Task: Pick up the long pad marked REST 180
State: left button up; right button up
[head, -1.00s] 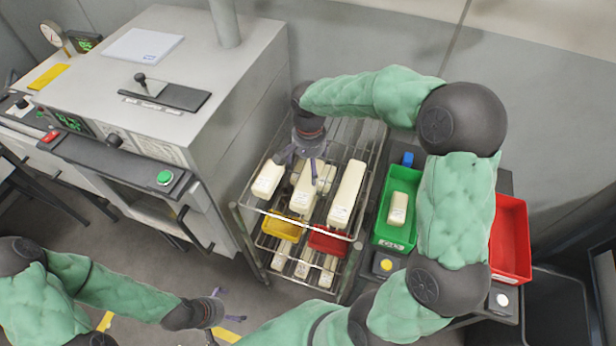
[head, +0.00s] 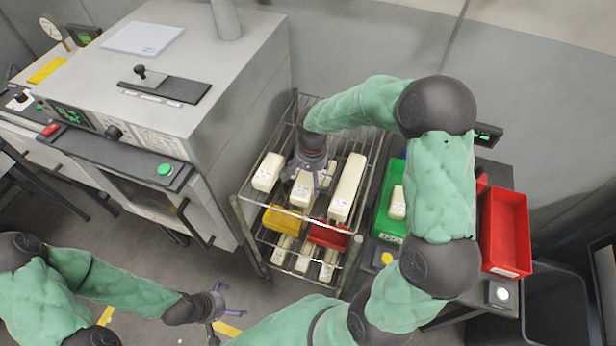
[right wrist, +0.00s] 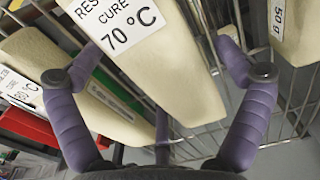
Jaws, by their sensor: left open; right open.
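A long cream pad (head: 347,188) lies at the right of the rack's top shelf. In the right wrist view, a cream pad (right wrist: 45,65) at the left has a cut-off label whose number seems to end in 80 °C. My right gripper (head: 308,180) is open above the middle pad (head: 302,191), hiding part of it. In the right wrist view, the open fingers (right wrist: 160,70) spread either side of that pad, labelled CURE 70 °C (right wrist: 125,18). My left gripper (head: 222,306) is open and empty in front of the oven, above the floor.
The wire rack (head: 243,200) holds another short pad (head: 267,172) at the left and yellow (head: 284,220) and red (head: 329,236) bins below. A green bin (head: 385,222) and a red bin (head: 506,230) stand right of it. The grey oven (head: 225,130) is close at left.

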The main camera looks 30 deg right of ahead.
jog(key=shift+c, duration=0.3)
jog(key=c, duration=1.1)
